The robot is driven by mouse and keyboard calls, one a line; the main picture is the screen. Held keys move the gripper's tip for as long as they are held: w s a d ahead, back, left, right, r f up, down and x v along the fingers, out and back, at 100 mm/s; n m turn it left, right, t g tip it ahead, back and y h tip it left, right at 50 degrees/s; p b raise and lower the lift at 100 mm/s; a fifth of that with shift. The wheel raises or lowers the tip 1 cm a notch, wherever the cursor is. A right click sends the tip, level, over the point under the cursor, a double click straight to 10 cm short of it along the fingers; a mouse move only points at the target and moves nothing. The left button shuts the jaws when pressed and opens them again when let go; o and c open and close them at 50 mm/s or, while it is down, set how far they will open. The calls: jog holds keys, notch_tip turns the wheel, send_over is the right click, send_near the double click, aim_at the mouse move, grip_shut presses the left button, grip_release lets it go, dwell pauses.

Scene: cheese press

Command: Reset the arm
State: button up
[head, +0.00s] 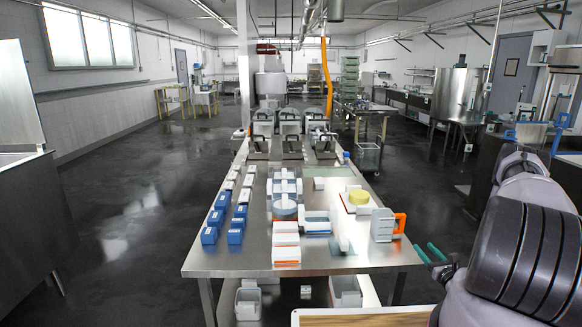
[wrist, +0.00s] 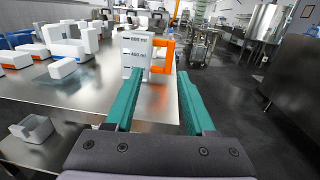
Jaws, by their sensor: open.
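My gripper (head: 432,254) has two green fingers and shows at the right of the head view, just off the right front corner of the steel table (head: 230,261). In the wrist view my gripper (wrist: 160,92) is open, with nothing between its fingers. Ahead of the fingers stands a white block-shaped container (wrist: 136,52) with an orange handle (wrist: 163,56). The same container (head: 382,225) stands near the table's right edge in the head view. My arm fills the lower right of the head view.
Blue boxes (head: 209,235), white blocks (head: 286,240), a yellow round piece (head: 359,197) and presses (head: 291,133) stand on the table. Grey bins (head: 248,300) sit below it. A steel vat (head: 457,92) stands at the far right. Dark floor (head: 425,180) lies open right of the table.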

jog(key=w+a+r+n+y, duration=0.4)
jog(key=a+r+y, duration=0.15)
jog(key=r, duration=0.45)
jog(key=s+a+r+n+g+y, duration=0.2)
jog(key=a+r+n+g+y, duration=0.35)
jog(key=r, duration=0.55)
jog(key=s+a+r+n+g+y, duration=0.1)
jog(key=a+r+n+g+y, duration=0.1)
jog(key=a+r+n+g, duration=0.65)
jog(key=s+a+r+n+g+h, duration=0.3)
jog(key=s+a+r+n+h, duration=0.35)
jog(key=s+r, duration=0.75)
jog(key=s+d+r+n+t+h, duration=0.3)
jog(key=s+r+n+t+h, duration=0.2)
jog(key=s+r, duration=0.4)
jog(key=s+t+h, duration=0.1)
jog(key=s, duration=0.3)
jog(key=shift+d+n+h, duration=0.25)
jog(key=shift+n+h, duration=0.1)
